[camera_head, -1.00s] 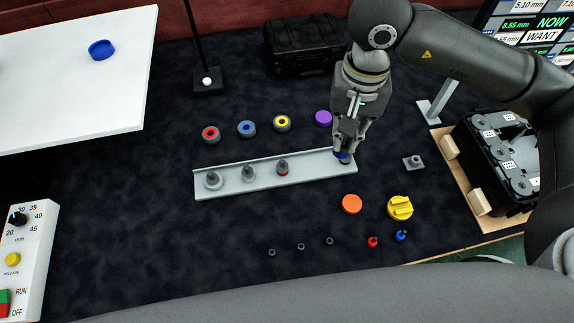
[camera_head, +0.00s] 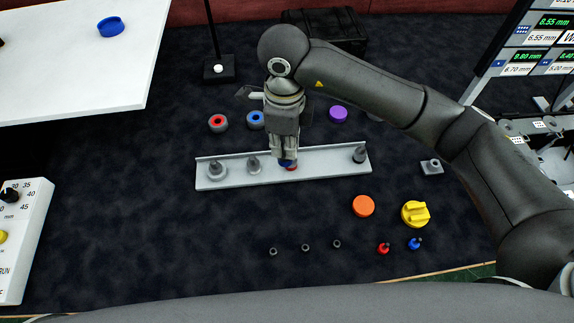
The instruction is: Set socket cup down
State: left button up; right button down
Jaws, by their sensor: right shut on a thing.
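My right gripper (camera_head: 284,158) comes down from above onto the grey rail (camera_head: 325,164), at its third position from the left. My left gripper is not in view.
In front are an orange disc (camera_head: 363,206), a yellow knob (camera_head: 415,213) and several small parts. A white table (camera_head: 70,70) stands at left.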

jog(key=w+d+f+p, duration=0.1)
jog(key=w+d+f, duration=0.1)
jog(key=d+f, duration=0.1)
jog(key=w+d+f+p, duration=0.2)
jog(key=d+f, duration=0.1)
jog(key=d, duration=0.2)
jog(key=w+d+f+p, duration=0.1)
jog(key=w+d+f, duration=0.1)
jog(key=d+f, duration=0.1)
jog(key=shift+w+d+f, duration=0.35)
jog(key=shift+w+d, duration=0.05)
notch_tip(320, 180, down, 2)
jog(key=shift+d+f+p, duration=0.1)
jog(key=shift+p, duration=0.75)
jog(key=shift+f, duration=0.6)
jog(key=shift+w, duration=0.1)
jog(key=shift+f, duration=0.2)
jog(key=c, duration=1.5)
grip_release()
